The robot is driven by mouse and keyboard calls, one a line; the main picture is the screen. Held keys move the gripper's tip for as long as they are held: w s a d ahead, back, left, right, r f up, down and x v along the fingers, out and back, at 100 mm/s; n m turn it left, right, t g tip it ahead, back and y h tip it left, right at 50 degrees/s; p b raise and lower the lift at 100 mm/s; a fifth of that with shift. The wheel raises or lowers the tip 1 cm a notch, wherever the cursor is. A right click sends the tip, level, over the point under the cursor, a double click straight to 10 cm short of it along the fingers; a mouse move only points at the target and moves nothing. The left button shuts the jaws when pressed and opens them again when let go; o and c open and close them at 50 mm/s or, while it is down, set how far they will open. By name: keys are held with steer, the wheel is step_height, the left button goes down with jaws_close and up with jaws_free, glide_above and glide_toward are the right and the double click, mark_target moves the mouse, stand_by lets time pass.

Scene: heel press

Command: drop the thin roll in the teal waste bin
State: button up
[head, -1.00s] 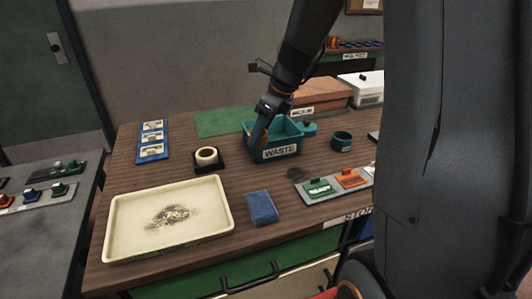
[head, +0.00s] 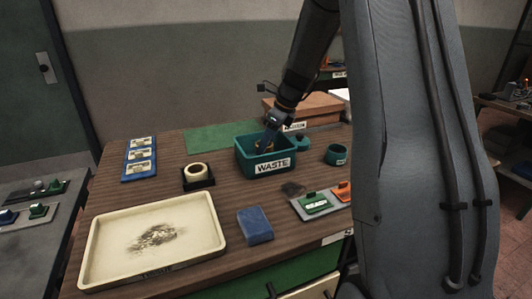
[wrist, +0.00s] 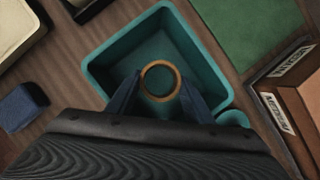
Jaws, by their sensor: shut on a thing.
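The teal waste bin (head: 248,168) stands on the wooden bench with a WASTE label on its front; its inner floor and walls show in the wrist view (wrist: 105,62). My gripper (head: 266,146) points down over the bin's opening. In the wrist view its two blue fingers (wrist: 160,92) are shut on the thin roll (wrist: 160,64), an orange-brown ring. The ring appears within the bin's outline, and bare bin floor shows through it. How far the ring is above the floor I cannot tell.
A thicker cream roll (head: 197,170) sits on a black holder left of the bin. A green mat (head: 215,137) and wooden box (head: 305,104) lie behind.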

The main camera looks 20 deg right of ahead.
mark_target(266, 152)
steer(key=shift+f, duration=1.75)
steer(key=o, duration=1)
steer(key=shift+f, duration=0.1)
steer(key=shift+o, duration=0.2)
steer(key=b+v, duration=0.1)
steer(key=v, duration=1.1)
steer(key=shift+b, duration=0.3)
